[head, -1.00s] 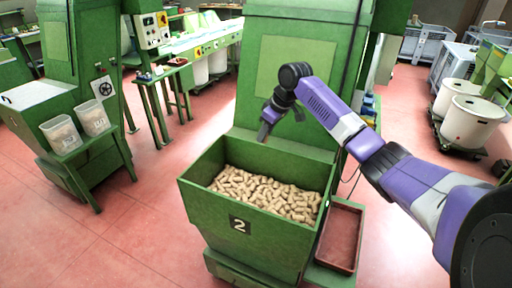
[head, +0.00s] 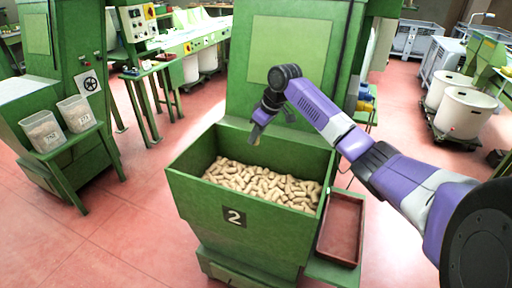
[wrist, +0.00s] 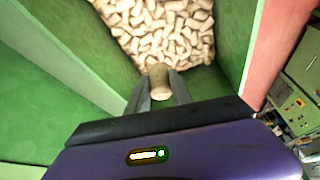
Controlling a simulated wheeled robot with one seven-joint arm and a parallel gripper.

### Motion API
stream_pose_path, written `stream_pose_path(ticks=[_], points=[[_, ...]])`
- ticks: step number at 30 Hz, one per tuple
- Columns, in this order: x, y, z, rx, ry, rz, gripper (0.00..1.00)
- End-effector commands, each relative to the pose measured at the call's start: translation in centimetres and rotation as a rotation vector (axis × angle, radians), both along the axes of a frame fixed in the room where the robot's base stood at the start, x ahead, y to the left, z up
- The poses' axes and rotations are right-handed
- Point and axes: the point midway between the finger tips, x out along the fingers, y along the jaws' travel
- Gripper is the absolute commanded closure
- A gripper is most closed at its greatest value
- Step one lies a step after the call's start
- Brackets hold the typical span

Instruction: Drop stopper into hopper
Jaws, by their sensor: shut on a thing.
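The green hopper (head: 190,200) marked 2 stands in the middle of the head view, with a heap of cork stoppers (head: 262,186) inside. My gripper (head: 256,138) is over the back part of the hopper, above the heap, pointing down. In the wrist view, my gripper (wrist: 160,92) is shut on a single cork stopper (wrist: 159,78), which sits between the fingertips. Beyond it, the heap (wrist: 165,30) lies lower down between the green hopper walls. The held stopper is too small to make out clearly in the head view.
A red-brown tray (head: 341,228) is fixed at the hopper's right side. The tall green machine (head: 292,60) rises directly behind the hopper. White tubs (head: 466,112) stand at right. Red floor is open at front left.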

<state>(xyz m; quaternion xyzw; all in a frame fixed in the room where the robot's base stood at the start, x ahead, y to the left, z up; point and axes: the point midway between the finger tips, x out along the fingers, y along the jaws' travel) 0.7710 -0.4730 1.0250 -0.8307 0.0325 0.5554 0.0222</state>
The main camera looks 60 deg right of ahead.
Motion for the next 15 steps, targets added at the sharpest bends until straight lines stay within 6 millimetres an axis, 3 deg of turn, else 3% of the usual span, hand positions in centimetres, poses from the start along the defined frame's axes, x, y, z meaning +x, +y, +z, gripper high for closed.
stream_pose_path(ticks=[1,8,15], points=[[0.0,0.0,-1.0,0.000,0.000,0.000,1.00],[0.0,0.0,-1.7,-0.001,0.000,0.000,1.00],[0.0,0.0,-3.9,-0.001,0.000,0.000,1.00]])
